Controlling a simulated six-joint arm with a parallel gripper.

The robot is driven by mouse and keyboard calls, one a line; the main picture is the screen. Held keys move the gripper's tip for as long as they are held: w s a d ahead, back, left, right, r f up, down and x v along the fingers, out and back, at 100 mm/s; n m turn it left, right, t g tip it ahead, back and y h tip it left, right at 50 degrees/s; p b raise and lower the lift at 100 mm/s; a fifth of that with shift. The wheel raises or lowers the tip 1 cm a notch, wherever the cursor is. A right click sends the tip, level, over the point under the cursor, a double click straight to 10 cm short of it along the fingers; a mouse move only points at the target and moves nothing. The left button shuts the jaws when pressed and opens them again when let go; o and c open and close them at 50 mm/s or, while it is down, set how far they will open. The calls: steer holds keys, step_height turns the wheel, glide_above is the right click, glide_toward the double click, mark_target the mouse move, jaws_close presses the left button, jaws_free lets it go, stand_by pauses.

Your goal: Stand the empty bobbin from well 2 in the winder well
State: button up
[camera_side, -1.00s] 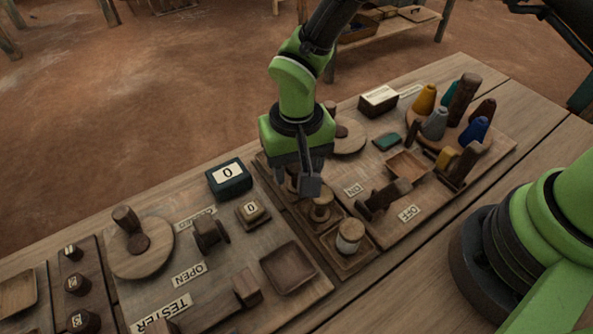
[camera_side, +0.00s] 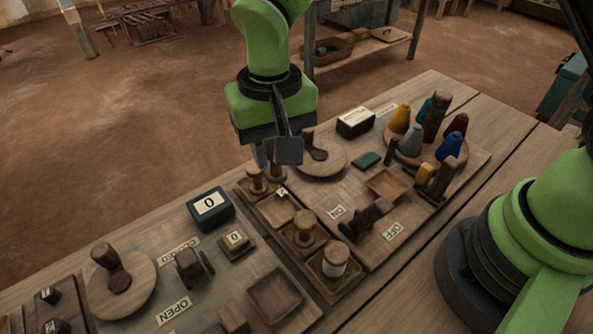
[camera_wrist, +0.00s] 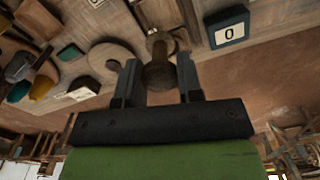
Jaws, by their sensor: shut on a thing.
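My gripper (camera_side: 273,155) is shut on a brown wooden bobbin (camera_side: 275,172) and holds it over the row of wells. In the wrist view the bobbin (camera_wrist: 159,76) sits between the two fingers, its dark rounded end towards the camera. The well row holds another bobbin (camera_side: 256,181) at its far end, then an empty square well (camera_side: 273,209) with a small numbered tag. A bare wooden bobbin (camera_side: 304,228) and a bobbin with a pale winding (camera_side: 335,259) stand in the nearer wells. I cannot tell for certain which recess is the winder well.
The right board has an ON/OFF lever (camera_side: 366,219), a shallow square tray (camera_side: 388,184), a round disc with a knob (camera_side: 318,157) and coloured cones (camera_side: 411,140). A black box reading 0 (camera_side: 210,208) and a tester board stand left of the wells.

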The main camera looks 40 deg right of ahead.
steer(key=shift+d+r, duration=0.15)
steer(key=shift+r, duration=0.3)
steer(key=s+d, duration=0.3)
steer(key=d, duration=0.7)
glide_above(386, 189)
step_height(386, 189, down, 5)
steer(key=shift+f, duration=1.9)
steer(key=shift+f, duration=0.2)
steer(key=o, duration=0.9)
